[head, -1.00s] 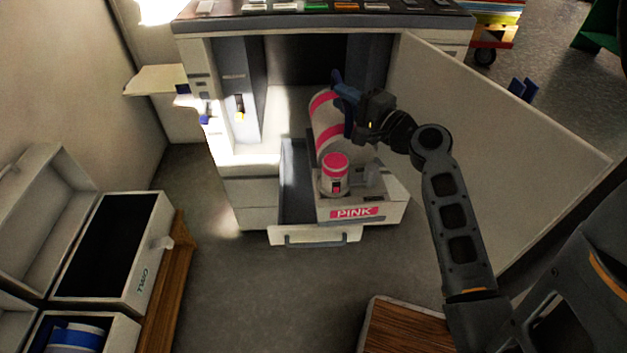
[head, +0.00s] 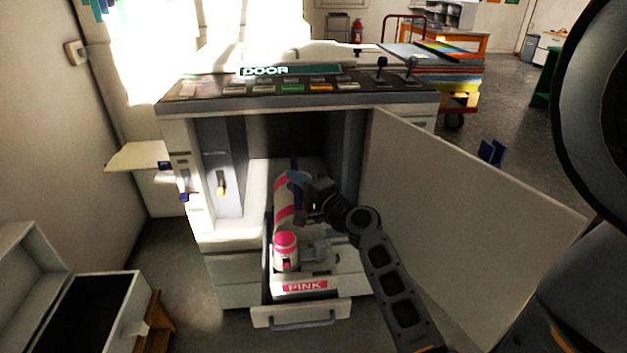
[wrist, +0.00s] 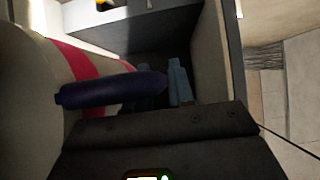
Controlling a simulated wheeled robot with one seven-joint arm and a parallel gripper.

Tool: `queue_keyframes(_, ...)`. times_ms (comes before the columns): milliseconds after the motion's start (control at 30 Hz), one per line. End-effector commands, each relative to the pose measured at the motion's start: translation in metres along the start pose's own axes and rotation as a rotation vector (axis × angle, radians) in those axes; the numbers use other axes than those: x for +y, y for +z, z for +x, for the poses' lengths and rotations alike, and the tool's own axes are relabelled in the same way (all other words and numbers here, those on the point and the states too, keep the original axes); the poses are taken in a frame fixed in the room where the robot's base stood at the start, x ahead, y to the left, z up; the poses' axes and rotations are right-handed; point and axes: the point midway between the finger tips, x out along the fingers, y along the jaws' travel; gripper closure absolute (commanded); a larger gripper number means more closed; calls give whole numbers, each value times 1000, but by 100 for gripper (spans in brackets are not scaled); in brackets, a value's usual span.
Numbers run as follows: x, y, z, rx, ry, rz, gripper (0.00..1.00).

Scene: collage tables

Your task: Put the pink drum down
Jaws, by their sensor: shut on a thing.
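The pink drum (head: 284,214), a white cylinder with pink bands, lies lengthwise at the open drawer (head: 262,316) with the PINK label (head: 305,286).
The machine's open door (head: 465,215) spans the right side near my arm. A control panel (head: 300,90) sits above the cavity. An open case (head: 90,305) is at lower left.

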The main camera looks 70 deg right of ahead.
Motion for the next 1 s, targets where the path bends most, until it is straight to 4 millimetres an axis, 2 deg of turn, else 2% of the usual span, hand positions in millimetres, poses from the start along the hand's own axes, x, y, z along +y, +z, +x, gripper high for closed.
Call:
queue_keyframes(233,6,5,12,1,-5,0,100)
queue_keyframes(567,42,4,11,2,-5,-1,100)
queue_keyframes(1000,46,5,11,1,-6,-1,100)
